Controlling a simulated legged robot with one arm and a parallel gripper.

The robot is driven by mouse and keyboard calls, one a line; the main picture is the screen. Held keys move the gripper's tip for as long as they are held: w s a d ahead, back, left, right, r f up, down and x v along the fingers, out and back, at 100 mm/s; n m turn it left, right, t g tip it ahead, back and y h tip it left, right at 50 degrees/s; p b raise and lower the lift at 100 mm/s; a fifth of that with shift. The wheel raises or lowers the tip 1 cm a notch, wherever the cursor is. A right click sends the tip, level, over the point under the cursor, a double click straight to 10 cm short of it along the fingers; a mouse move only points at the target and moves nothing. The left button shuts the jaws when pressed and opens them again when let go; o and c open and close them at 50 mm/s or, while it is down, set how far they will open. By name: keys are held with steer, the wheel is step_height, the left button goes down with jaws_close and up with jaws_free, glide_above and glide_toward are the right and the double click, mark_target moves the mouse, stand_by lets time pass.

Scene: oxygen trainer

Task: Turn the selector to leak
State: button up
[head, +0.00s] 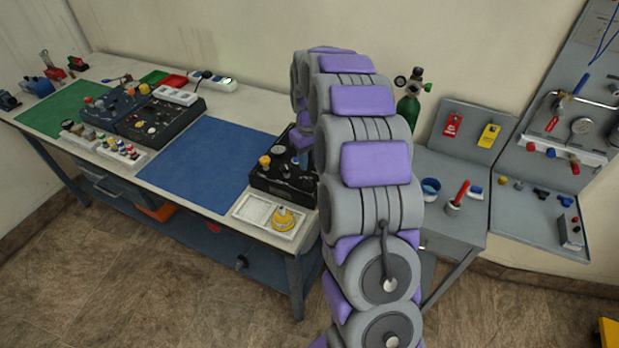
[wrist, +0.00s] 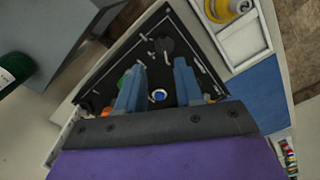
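The black trainer box (head: 268,180) stands at the right end of the workbench, partly hidden by my arm. In the wrist view its panel (wrist: 98,84) lies below my gripper. My gripper (wrist: 160,66) has two blue fingers, spread apart with nothing between the tips. A small blue and white round part (wrist: 158,96) shows in the gap between the fingers. A dark grey round knob (wrist: 165,46) sits just beyond the tips. I cannot tell which part is the selector, and no leak label is readable. In the head view my gripper is mostly hidden behind my arm.
A white tray (head: 240,212) with a yellow object (head: 285,219) sits in front of the box. A blue mat (head: 205,165) lies left of it. A green cylinder (head: 408,110) stands right of my arm. A grey workstation (head: 450,230) is farther right.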

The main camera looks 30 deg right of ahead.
mark_target(307, 179)
steer(key=f, duration=0.2)
steer(key=a+f+b, duration=0.1)
steer(key=f, duration=0.2)
steer(key=shift+a+f, duration=0.15)
steer(key=shift+f, duration=0.75)
steer(key=shift+d, duration=0.45)
steer(key=shift+c, duration=0.2)
steer(key=shift+a, duration=0.3)
steer(key=c, duration=0.5)
steer(key=shift+d, duration=0.1)
jaws_close()
